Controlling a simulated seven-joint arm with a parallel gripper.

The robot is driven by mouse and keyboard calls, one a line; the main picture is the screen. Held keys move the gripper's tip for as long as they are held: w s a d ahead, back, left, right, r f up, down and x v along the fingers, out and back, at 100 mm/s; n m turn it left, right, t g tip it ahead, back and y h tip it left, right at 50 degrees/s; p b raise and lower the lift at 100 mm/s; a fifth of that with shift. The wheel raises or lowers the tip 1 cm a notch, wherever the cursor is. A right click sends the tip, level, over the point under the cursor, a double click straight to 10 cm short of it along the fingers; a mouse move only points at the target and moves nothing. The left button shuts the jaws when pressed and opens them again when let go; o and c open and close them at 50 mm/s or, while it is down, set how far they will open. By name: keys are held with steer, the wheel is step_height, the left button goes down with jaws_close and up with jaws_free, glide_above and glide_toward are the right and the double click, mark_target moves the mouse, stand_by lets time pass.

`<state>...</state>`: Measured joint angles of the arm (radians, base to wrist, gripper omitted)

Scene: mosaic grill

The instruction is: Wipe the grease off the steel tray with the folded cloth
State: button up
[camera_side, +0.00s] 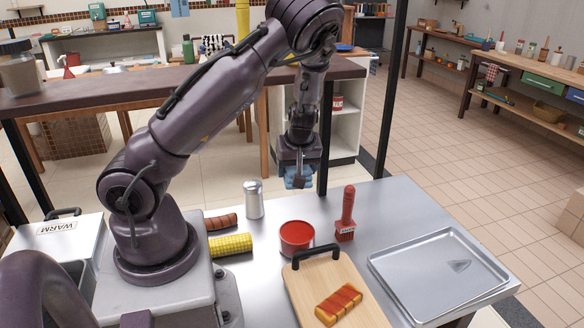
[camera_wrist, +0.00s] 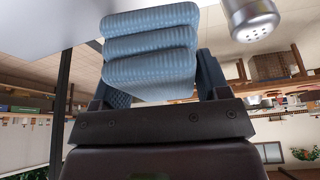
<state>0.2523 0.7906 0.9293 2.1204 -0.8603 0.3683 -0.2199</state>
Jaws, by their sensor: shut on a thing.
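My gripper (camera_side: 298,172) is shut on the folded blue cloth (camera_side: 297,182). It holds the cloth in the air near the back edge of the table, right of the metal shaker. In the wrist view the folded cloth (camera_wrist: 150,45) sits in layers between the fingers of my gripper (camera_wrist: 152,90). The steel tray (camera_side: 400,262) lies flat on the right part of the table, well apart from my gripper. A grey grease smear (camera_side: 459,266) shows on the tray's floor, right of its middle.
A cutting board (camera_side: 360,305) with food lies left of the tray. Corn (camera_side: 231,245) and a sausage (camera_side: 221,222) lie near my base. A dark post rises behind the table.

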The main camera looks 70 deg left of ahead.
steer(key=w+d+r+m+t+h, duration=0.2)
steer(key=w+d+r+m, duration=0.45)
steer(key=d+r, duration=0.35)
steer(key=w+d+r+m+t+h, duration=0.15)
steer(key=w+d+r+m, duration=0.5)
steer(key=d, duration=0.65)
steer(key=m, duration=0.4)
glide_above(463, 262)
steer(key=s, duration=0.1)
step_height(463, 262, down, 20)
steer(key=r, duration=0.1)
steer(key=shift+t+h, duration=0.25)
steer(key=shift+h, duration=0.2)
steer(key=shift+s+f, duration=0.15)
steer(key=shift+f, duration=3.8)
steer(key=shift+s+d+f, duration=0.1)
steer(key=shift+s+f, duration=0.15)
steer(key=shift+s, duration=0.25)
steer(key=shift+w, duration=0.5)
steer(key=shift+r, duration=0.2)
step_height(463, 262, up, 8)
steer(key=shift+f, duration=0.15)
